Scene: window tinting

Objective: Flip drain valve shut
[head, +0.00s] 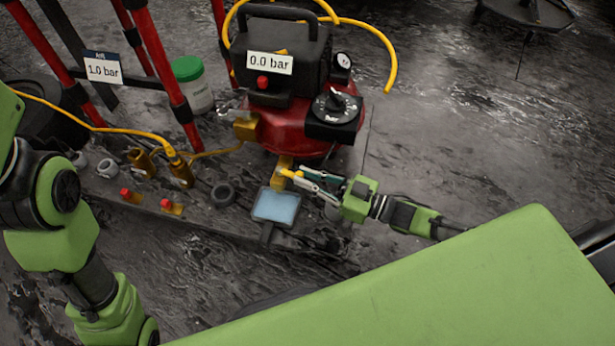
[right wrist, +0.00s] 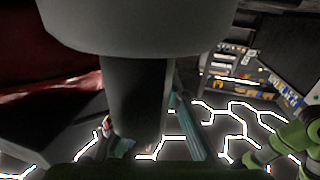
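The red compressor (head: 290,128) stands upright in the head view, with a black motor housing on top and a display reading 0.0 bar (head: 270,63). A small yellow brass fitting (head: 283,165), which looks like the drain valve, sits low at its front. My right gripper (head: 296,176) reaches in from the right, its fingertips at this fitting; I cannot tell whether they touch it. In the right wrist view its fingers show apart (right wrist: 155,130), with a dark post partly hiding them. The valve's lever position is not clear. My left arm shows at the left; its gripper is out of view.
A blue-topped pad (head: 277,206) lies just below my right gripper. A black ring (head: 223,195), brass fittings (head: 181,172) and red-knobbed pieces (head: 172,208) lie to the left. Yellow hoses (head: 388,60) and red stand legs (head: 163,70) are around the compressor. Open floor lies right.

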